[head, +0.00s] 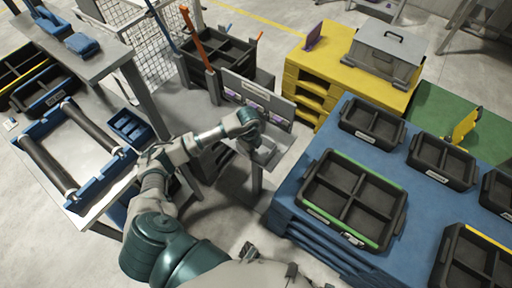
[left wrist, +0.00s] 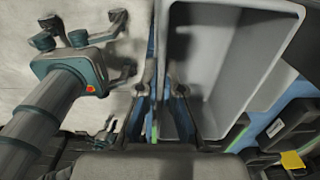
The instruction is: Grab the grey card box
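A grey open box (head: 266,154) stands on a small stand below a grey panel with purple cards; I take it as the grey card box. In the left wrist view the grey box (left wrist: 235,65) fills the upper right, with its hollow inside showing. My left gripper (head: 256,138) is at the near side of this box. In the left wrist view its fingers (left wrist: 160,88) are apart, at the box's left wall; contact is not clear. My right gripper (left wrist: 85,32) shows at the upper left of the left wrist view, with spread fingers and nothing between them.
A blue table (head: 300,187) with black divided trays is at the right. The panel (head: 258,97) rises just behind the box. A yellow cabinet (head: 325,62) carries a grey lidded case (head: 386,55). A metal bench (head: 75,158) with rollers is at the left.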

